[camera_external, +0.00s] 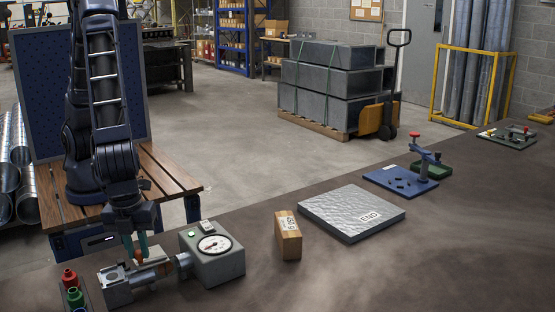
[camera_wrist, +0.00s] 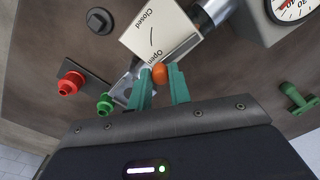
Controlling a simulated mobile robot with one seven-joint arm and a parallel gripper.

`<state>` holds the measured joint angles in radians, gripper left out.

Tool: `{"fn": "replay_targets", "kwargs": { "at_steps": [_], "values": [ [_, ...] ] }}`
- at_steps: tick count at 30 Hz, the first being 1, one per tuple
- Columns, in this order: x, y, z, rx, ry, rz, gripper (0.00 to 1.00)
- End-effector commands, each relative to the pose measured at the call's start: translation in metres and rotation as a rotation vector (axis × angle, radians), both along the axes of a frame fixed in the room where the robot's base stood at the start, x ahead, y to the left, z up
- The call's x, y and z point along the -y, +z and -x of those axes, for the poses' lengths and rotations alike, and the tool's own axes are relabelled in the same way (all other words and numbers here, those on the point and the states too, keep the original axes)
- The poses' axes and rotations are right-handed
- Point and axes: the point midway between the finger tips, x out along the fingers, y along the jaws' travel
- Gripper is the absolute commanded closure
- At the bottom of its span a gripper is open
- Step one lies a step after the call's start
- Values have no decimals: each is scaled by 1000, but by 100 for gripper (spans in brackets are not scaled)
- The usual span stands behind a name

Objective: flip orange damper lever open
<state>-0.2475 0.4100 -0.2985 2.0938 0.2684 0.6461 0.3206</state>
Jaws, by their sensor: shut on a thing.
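The damper lever's orange knob (camera_wrist: 159,75) sits between the teal fingertips of my gripper (camera_wrist: 161,83) in the wrist view. My gripper is shut on it. The cream label plate (camera_wrist: 160,30) reads "Closed" at its far end and "Open" at the end beside the knob. In the external view my gripper (camera_external: 136,251) reaches down to the orange knob (camera_external: 139,257) above the grey damper duct (camera_external: 150,273) at the left of the bench. The lever's shaft is mostly hidden by the fingers and knob.
A grey gauge box (camera_external: 213,255) stands right of the duct. Red (camera_external: 68,277) and green (camera_external: 75,297) fittings stand at its left. The front right of the bench is clear.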

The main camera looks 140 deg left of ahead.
Motion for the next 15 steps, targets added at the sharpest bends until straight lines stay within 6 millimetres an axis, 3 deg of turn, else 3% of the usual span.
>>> {"fn": "replay_targets", "kwargs": {
  "at_steps": [6,15],
  "values": [
    [1,1,-6,1,101,0,100],
    [0,1,-7,3,108,0,100]
  ]
}}
